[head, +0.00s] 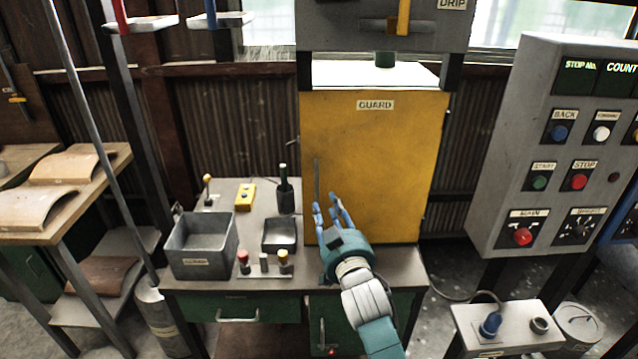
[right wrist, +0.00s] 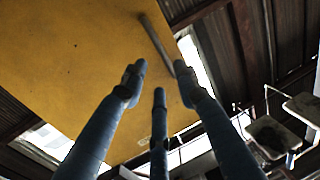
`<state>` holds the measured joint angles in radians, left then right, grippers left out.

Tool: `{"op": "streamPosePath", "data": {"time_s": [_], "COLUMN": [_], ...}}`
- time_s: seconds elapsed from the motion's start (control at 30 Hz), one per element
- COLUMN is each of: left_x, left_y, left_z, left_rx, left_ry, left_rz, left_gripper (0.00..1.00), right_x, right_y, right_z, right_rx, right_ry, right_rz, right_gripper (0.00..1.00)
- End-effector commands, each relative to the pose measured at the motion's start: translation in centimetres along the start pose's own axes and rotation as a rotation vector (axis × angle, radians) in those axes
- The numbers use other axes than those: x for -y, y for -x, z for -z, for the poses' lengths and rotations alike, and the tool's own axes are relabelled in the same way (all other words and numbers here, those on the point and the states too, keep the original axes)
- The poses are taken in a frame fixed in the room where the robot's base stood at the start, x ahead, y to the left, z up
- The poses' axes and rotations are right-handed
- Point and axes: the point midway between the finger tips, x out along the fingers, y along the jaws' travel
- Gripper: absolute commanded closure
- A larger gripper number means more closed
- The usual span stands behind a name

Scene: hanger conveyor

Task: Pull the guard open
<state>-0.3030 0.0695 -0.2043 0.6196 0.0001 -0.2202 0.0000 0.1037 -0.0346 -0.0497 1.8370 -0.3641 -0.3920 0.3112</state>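The guard (head: 385,150) is a large yellow panel with a "GUARD" label, upright at the back of the bench and apparently closed. Its grey bar handle (head: 317,180) is near the left edge; the handle also shows in the right wrist view (right wrist: 156,42), beyond the fingertips. My right gripper (head: 331,207) is in front of the guard's lower left part, just below the handle. Its blue fingers are spread, with nothing between them, in the right wrist view (right wrist: 158,82). I see no contact with the handle. My left gripper is out of view.
On the bench (head: 225,285) left of my right gripper stand a grey bin (head: 205,262), a small dark tray (head: 280,250), a dark bottle (head: 285,195) and small knobs. A control panel (head: 550,150) stands at the right. Hanging trays (head: 220,20) are at the upper left.

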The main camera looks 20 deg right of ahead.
Motion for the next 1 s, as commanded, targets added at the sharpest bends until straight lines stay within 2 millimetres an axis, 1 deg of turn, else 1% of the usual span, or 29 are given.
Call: {"op": "streamPosePath", "data": {"time_s": [0.03,0.17,0.4,0.5,0.6,0.8,1.0], "left_x": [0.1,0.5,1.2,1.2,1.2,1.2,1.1], "left_y": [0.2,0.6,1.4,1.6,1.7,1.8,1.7], "left_z": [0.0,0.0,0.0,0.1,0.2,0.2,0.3], "left_rx": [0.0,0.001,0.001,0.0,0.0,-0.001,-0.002], "left_ry": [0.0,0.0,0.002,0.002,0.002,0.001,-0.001], "left_rz": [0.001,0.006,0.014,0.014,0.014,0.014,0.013], "left_gripper": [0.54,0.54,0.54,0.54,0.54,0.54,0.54], "right_x": [0.0,-0.1,0.0,0.0,0.0,0.0,0.0], "right_y": [-0.4,-2.3,-6.9,-8.4,-9.5,-10.5,-10.6], "right_z": [0.3,0.4,0.3,0.3,0.1,0.1,0.1], "right_rx": [-0.003,-0.003,-0.002,-0.002,0.0,-0.001,-0.001], "right_ry": [-0.001,0.0,0.0,0.0,-0.002,0.0,0.0], "right_rz": [-0.001,-0.002,-0.001,0.0,-0.001,0.0,0.0], "right_gripper": [0.7,0.7,0.7,0.7,0.7,0.7,0.7]}}
